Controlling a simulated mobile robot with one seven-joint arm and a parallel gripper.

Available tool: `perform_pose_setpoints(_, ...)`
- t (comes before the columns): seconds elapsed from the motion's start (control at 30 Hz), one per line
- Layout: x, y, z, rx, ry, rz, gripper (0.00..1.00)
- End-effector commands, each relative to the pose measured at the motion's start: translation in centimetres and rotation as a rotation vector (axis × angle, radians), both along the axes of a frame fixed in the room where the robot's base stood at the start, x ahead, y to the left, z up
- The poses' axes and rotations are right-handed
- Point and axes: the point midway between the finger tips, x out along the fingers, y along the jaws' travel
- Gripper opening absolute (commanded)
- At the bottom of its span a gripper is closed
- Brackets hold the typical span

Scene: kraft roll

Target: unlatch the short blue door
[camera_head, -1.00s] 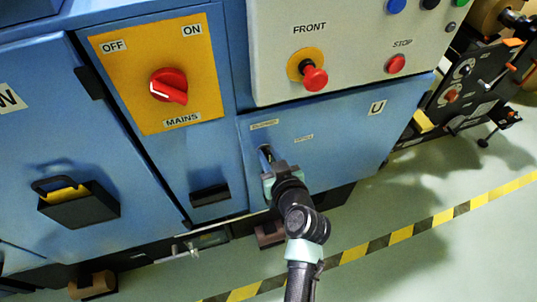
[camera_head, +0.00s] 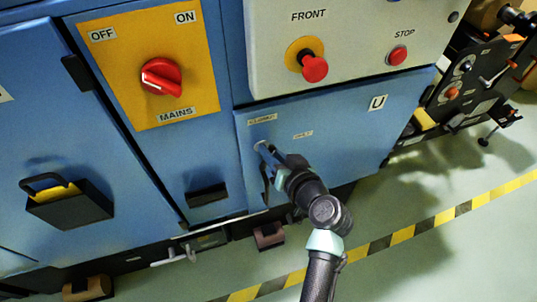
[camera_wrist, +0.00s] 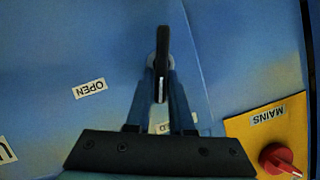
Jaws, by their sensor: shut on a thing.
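The short blue door (camera_head: 345,150), marked "U", sits below the grey control panel and looks closed. Its small dark latch handle (camera_wrist: 163,48) stands out from a round grey base near the door's left edge. In the wrist view my gripper (camera_wrist: 162,85) is shut on this handle, one blue finger on each side. In the head view my gripper (camera_head: 268,155) reaches the door's upper left part and mostly hides the handle. An "OPEN" label (camera_wrist: 89,88) appears upside down on the door beside the handle; another label is partly hidden behind the fingers.
The yellow mains plate with a red knob (camera_head: 161,77) is left of the door. A red stop button (camera_head: 314,68) is on the panel above. A black bin (camera_head: 68,204) juts from the left door. Open floor with a striped line (camera_head: 400,236) lies in front.

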Motion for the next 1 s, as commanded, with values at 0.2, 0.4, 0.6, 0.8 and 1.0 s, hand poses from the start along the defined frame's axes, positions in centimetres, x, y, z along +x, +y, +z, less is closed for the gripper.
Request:
perform_pose_setpoints(0.2, 0.2, -0.4, -0.7, 0.197, 0.065, 0.001, 0.0)
perform_pose_setpoints(0.4, 0.2, -0.7, -0.9, 0.378, 0.124, 0.0, 0.0)
perform_pose_setpoints(0.6, 0.3, -1.0, -1.3, 0.558, 0.183, 0.001, 0.0)
perform_pose_setpoints(0.8, 0.4, -1.1, -1.6, 0.738, 0.241, 0.002, 0.0)
perform_pose_setpoints(1.0, 0.4, -1.2, -2.0, 0.896, 0.294, 0.002, 0.0)
